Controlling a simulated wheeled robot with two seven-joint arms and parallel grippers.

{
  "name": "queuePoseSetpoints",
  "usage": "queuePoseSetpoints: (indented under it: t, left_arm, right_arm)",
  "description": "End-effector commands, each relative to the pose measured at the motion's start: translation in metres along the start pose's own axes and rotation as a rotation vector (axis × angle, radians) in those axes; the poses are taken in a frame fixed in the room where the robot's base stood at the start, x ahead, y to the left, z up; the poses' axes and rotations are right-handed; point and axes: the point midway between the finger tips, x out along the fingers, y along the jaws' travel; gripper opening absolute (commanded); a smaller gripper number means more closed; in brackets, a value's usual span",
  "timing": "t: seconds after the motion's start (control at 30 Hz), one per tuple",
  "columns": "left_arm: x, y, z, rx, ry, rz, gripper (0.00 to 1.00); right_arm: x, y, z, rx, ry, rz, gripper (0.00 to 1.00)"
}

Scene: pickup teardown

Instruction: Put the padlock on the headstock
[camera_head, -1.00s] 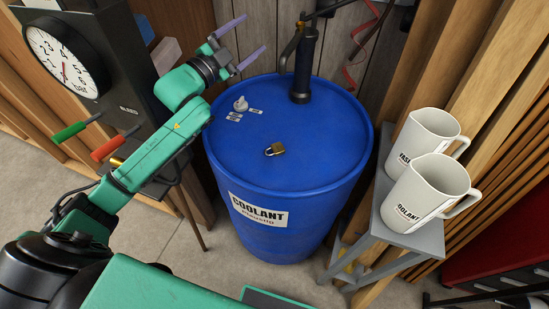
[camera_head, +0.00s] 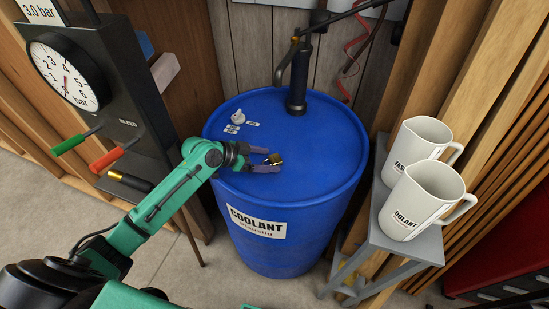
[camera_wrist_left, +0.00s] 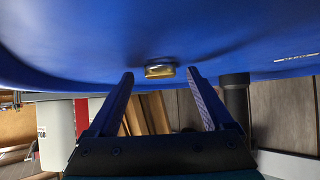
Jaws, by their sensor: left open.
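The small brass padlock (camera_head: 275,159) lies on top of the blue coolant drum (camera_head: 290,195), near the middle of its lid. My left gripper (camera_head: 279,160) is low over the lid and open, with one finger on each side of the padlock. In the left wrist view the padlock (camera_wrist_left: 160,71) shows centred at the level of the fingertips (camera_wrist_left: 160,76), with a gap on either side. I cannot make out a headstock in these views. My right gripper is not in view.
A hand pump (camera_head: 297,85) and a small grey knob (camera_head: 238,118) stand on the drum lid. A gauge panel with a green lever (camera_head: 70,143) and a red lever (camera_head: 107,157) stands left. Two white jugs (camera_head: 425,200) sit on a grey stand at right.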

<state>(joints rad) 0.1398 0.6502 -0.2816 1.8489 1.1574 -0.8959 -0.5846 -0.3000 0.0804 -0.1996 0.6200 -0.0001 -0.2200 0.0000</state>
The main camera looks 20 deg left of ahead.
Motion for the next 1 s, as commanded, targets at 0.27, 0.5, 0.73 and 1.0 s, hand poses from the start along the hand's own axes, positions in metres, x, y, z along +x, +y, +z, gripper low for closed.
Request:
queuePoseSetpoints:
  t: [0.27,0.5,0.73,1.0]
  left_arm:
    - [0.000,0.000,0.001,0.000,-0.001,-0.001,0.31]
    - [-0.001,0.000,0.001,0.001,0.000,-0.001,0.00]
    - [-0.005,-0.001,-0.006,0.003,0.000,-0.002,0.00]
    - [-0.041,-0.002,-0.059,0.011,0.004,-0.005,0.00]
  right_arm:
    - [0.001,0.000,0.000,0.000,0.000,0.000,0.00]
    - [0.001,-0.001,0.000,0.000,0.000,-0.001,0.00]
    - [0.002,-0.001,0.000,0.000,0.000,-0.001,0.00]
    - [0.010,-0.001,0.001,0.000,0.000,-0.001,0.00]
